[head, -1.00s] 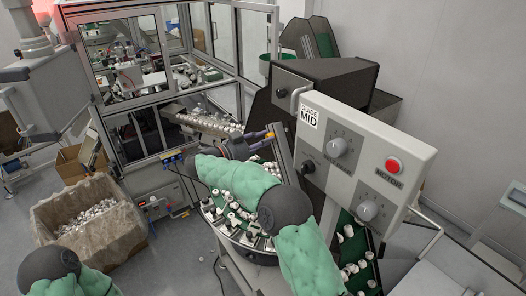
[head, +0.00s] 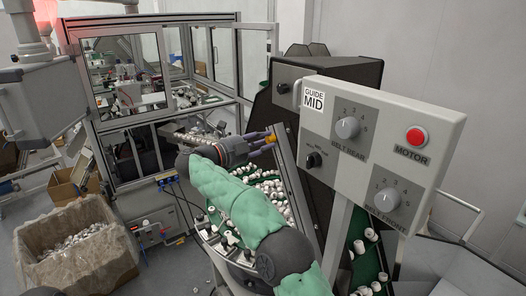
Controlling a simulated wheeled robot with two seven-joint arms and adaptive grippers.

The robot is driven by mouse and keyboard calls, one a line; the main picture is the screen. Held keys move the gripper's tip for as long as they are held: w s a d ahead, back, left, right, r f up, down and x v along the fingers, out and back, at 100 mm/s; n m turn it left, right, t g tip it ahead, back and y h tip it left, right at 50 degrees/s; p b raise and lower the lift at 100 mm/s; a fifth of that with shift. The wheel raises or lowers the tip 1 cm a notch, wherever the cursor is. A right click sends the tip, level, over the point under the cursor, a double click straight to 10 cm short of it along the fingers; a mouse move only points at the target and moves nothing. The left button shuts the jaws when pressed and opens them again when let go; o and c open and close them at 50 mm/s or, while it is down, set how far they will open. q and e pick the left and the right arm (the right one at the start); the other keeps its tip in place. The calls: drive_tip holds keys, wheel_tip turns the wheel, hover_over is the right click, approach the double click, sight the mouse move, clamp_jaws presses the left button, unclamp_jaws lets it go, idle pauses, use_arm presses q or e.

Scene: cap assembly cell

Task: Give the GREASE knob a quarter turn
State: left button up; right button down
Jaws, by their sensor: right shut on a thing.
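My right gripper (head: 262,145) reaches over the bowl of white caps beside the slanted metal rail. It is shut on a small orange-yellow piece (head: 271,138) at its fingertips. The fingers cover part of this piece, and I cannot read a GREASE label on or near it. The control panel to the right has a BELT REAR knob (head: 347,127), a lower front belt knob (head: 386,200) and a small black knob (head: 313,160) whose label is too small to read. My right gripper is apart from these panel knobs. My left gripper is out of view.
A red MOTOR button (head: 416,137) sits on the panel (head: 440,165). A glazed machine cell (head: 120,117) stands behind. A worn bin (head: 90,262) of white parts is at the left. A green belt (head: 357,235) with caps runs below the panel.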

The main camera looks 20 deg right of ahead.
drive_tip(key=shift+m+b, duration=0.85)
drive_tip(key=shift+m, duration=0.25)
drive_tip(key=c, duration=1)
unclamp_jaws()
drive_tip(key=v, duration=1.2)
drive_tip(key=shift+r, duration=0.15)
